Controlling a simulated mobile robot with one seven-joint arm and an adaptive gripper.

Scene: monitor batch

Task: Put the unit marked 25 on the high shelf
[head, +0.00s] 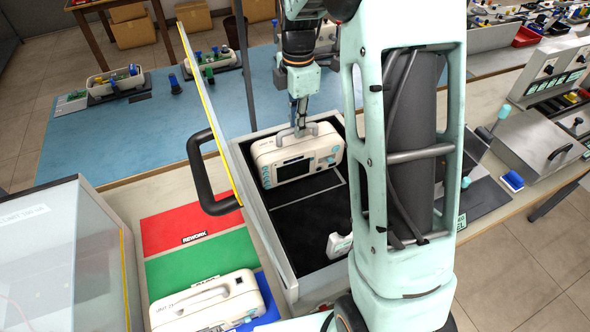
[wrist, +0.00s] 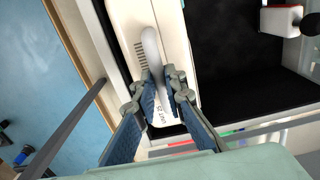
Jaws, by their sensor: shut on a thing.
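A cream monitor unit (head: 297,160) with a dark screen and teal buttons is upright in or just above an open black-lined drawer (head: 310,225); I cannot tell if its base touches the floor. My gripper (head: 299,127) is above it, shut on its grey top handle. In the wrist view, my gripper (wrist: 167,90) has its fingers on both sides of the handle (wrist: 150,50). A label on the unit (wrist: 185,50) there looks like UNIT 25, partly hidden by a finger. I cannot make out the high shelf.
Red (head: 190,226) and green (head: 200,262) mats lie left of the drawer. A white object (head: 338,244) sits in the drawer's near part. A clear-sided box (head: 60,255) stands at left. The blue bench (head: 130,135) lies behind.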

